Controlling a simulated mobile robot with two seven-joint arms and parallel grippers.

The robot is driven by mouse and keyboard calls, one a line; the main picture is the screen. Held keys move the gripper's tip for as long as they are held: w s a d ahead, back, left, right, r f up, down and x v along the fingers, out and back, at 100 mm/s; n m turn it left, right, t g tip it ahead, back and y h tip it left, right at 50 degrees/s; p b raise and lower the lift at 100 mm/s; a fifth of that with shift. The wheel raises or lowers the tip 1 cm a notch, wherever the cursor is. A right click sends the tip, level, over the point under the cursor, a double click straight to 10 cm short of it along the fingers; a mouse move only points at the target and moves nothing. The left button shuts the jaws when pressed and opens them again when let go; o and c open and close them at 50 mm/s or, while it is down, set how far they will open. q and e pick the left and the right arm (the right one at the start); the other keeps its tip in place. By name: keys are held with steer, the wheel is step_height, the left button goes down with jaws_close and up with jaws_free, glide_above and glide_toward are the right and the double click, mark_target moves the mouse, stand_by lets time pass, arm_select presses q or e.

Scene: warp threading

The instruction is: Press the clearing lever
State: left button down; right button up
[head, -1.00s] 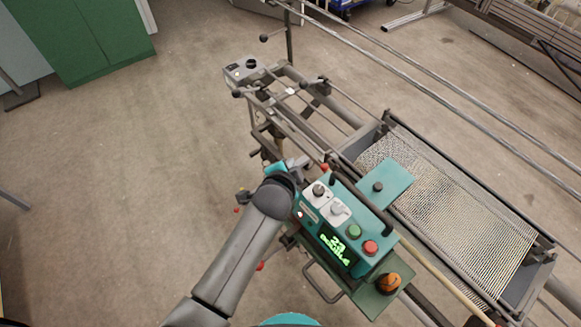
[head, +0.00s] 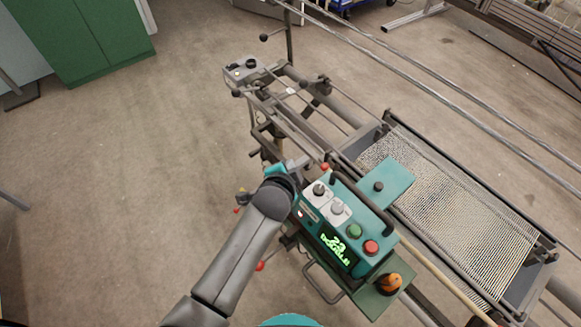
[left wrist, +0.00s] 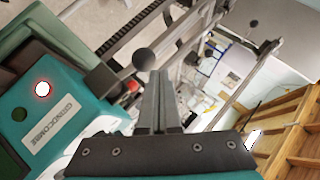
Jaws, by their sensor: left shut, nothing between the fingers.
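My left gripper (left wrist: 157,82) is shut and empty; its two dark fingers show side by side in the left wrist view. A dark ball knob (left wrist: 145,60) on a lever shows just at or beyond the fingertips; I cannot tell whether they touch. In the head view my left wrist is beside the far left end of the teal control box (head: 368,264), and its fingers are mostly hidden. A small red knob (head: 325,167) sits just right of the wrist. I cannot tell from the head view which knob belongs to the clearing lever. My right gripper is not in view.
The box has a lit display (head: 338,248), a green button (head: 354,231) and a red button (head: 371,247). An orange-topped knob (head: 391,282) is at its near end. The warp frame (head: 470,230) and rails fill the right. Floor at left is clear.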

arm_select(q)
steer(key=shift+w+a+f+b, duration=0.1)
steer(key=shift+f+b, duration=0.35)
steer(key=shift+f, duration=0.25)
steer(key=shift+w+a+f+b, duration=0.1)
steer(key=shift+f+b, duration=0.35)
steer(key=shift+f, duration=0.2)
stand_by(0.8)
stand_by(0.5)
steer(key=shift+s+d+r+p, duration=0.15)
steer(key=shift+r+p, duration=0.85)
steer(key=shift+p, duration=0.1)
steer(key=shift+s+d+r+p, duration=0.1)
steer(key=shift+s+r+p, duration=0.05)
steer(key=shift+r+p, duration=0.85)
steer(key=r+p, duration=0.4)
steer(key=p, duration=0.1)
steer(key=shift+s+d+r, duration=0.35)
steer(key=shift+s+r, duration=0.05)
